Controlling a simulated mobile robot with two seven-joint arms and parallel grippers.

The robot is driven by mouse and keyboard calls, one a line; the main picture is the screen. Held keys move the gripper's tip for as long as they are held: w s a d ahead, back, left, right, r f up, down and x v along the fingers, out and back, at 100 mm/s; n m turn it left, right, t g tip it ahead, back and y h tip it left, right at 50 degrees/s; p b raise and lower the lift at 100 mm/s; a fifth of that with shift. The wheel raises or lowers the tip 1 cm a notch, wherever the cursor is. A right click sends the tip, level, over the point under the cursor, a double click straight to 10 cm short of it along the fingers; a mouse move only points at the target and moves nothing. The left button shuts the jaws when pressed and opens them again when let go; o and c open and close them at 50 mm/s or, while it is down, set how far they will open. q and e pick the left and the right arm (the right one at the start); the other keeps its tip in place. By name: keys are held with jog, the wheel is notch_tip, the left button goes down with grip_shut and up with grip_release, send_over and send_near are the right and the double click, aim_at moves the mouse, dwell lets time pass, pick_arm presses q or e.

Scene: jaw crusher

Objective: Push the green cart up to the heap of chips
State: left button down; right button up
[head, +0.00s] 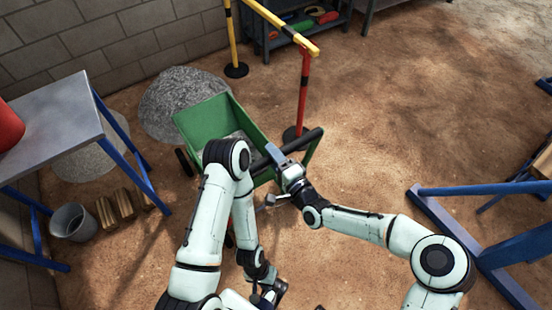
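The green cart (203,120) stands left of centre in the head view, its tray open at the top. Its black push handle (309,138) is on the near right side. A grey heap of chips (172,90) lies just behind the cart, close to its far side; I cannot tell whether they touch. My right gripper (276,155) is at the handle, with a grey finger across the bar; its grip is not clear. My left gripper (270,292) is low near the bottom edge, away from the handle, and its fingers are hard to make out. My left arm hides part of the cart.
A metal table (50,115), a bucket (73,222), wooden blocks (125,205) and a second grey heap (85,160) are at left. Blue frames (470,190) stand at right. The dirt floor at upper right is clear.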

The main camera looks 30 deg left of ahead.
grip_shut()
jog(key=shift+f, duration=0.15)
dwell(1.0)
